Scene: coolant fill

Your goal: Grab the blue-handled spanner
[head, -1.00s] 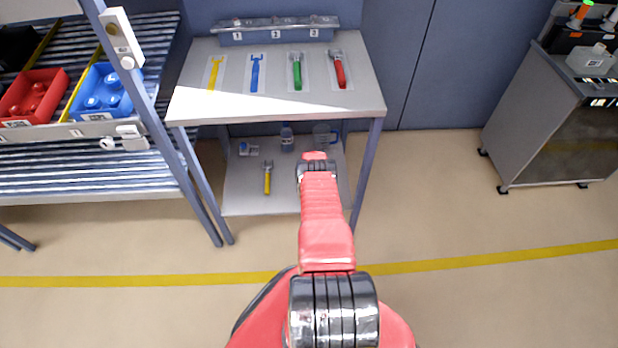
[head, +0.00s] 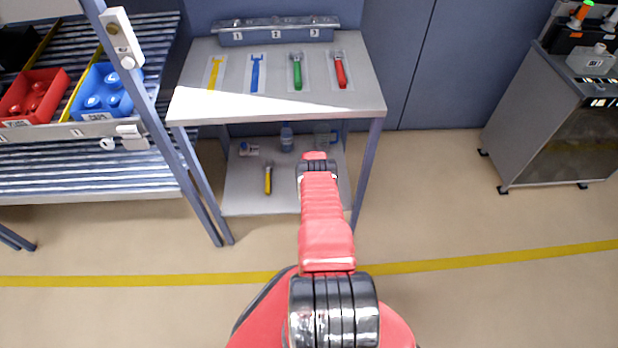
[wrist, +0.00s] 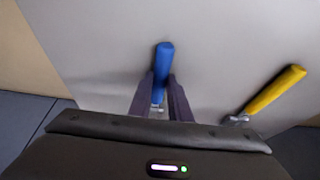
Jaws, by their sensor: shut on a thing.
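The blue-handled spanner (wrist: 164,60) shows in the wrist view with its blue handle pointing away from me and its metal part low between my fingers. My gripper (wrist: 160,92) is shut on it, with one dark finger on each side. The pale surface under it is close, but I cannot tell whether the spanner touches it. In the head view my own arm hides the gripper and this spanner, over the lower shelf (head: 238,195) of the grey bench.
A yellow-handled spanner (wrist: 275,92) lies to the right; it also shows on the lower shelf (head: 268,180). A bottle (head: 286,138) and a jug (head: 322,138) stand behind. The bench top (head: 200,105) above holds green (head: 297,75) and red spanners (head: 340,75), beside flat yellow and blue spanner shapes.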

